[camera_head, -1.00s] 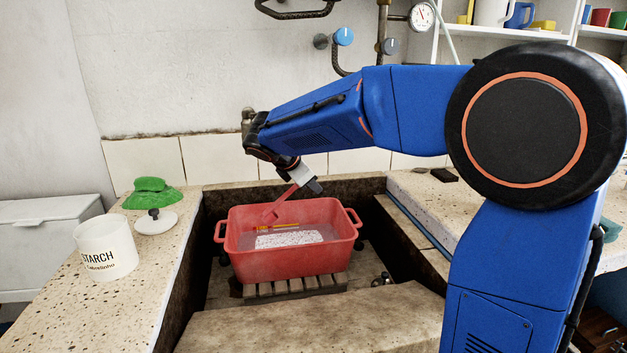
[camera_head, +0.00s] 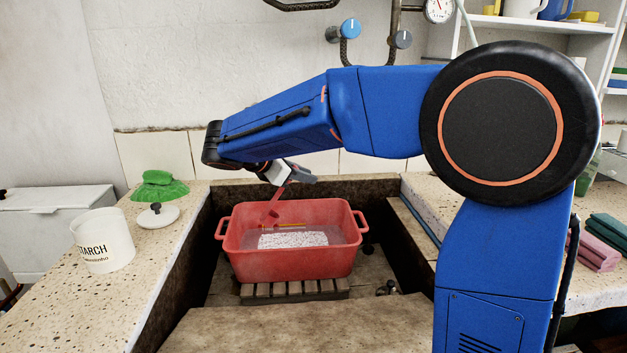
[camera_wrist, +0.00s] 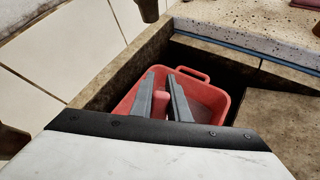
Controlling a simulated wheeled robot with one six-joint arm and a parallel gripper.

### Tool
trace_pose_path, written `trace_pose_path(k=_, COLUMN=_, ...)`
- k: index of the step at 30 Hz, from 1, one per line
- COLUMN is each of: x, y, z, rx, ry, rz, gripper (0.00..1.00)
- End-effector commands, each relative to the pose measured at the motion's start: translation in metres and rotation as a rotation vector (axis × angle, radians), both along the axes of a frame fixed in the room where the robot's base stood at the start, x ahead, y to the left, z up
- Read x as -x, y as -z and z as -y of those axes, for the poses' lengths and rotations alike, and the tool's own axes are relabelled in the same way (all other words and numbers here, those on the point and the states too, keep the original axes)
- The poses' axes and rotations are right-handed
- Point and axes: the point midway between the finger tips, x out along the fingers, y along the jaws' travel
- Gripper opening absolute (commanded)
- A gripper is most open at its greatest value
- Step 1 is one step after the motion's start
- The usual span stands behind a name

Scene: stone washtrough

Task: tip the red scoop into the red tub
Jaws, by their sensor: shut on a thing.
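The red tub (camera_head: 292,264) stands on a slatted wooden rack in the stone trough. It holds cloudy liquid, a white speckled block (camera_head: 292,240) and a thin orange-yellow stick. My gripper (camera_head: 300,178) is above the tub's back left part, shut on the red scoop (camera_head: 278,193). The scoop hangs tilted down and left, its lower end over the tub's inside. I cannot tell what it contains. In the wrist view my gripper's fingers (camera_wrist: 163,92) point over the tub (camera_wrist: 205,95), with a bit of red scoop (camera_wrist: 161,99) between them.
A white STARCH pot (camera_head: 103,243) stands open on the left counter, beside its lid (camera_head: 157,216) and a green cloth (camera_head: 158,187). The trough walls enclose the tub closely at back. Folded cloths (camera_head: 598,247) lie on the right counter.

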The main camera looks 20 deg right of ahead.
Motion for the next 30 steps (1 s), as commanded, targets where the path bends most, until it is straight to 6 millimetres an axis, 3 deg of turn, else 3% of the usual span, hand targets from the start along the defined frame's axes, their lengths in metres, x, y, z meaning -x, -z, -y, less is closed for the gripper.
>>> trace_pose_path(k=11, x=-0.002, y=-0.008, z=-0.015, rx=0.099, ry=-0.001, rz=-0.009, gripper=0.00)
trace_pose_path(k=24, x=-0.004, y=-0.023, z=-0.055, rx=0.349, ry=-0.002, rz=-0.027, gripper=0.00)
trace_pose_path(k=30, x=-0.005, y=-0.026, z=-0.065, rx=0.416, ry=-0.001, rz=-0.033, gripper=0.00)
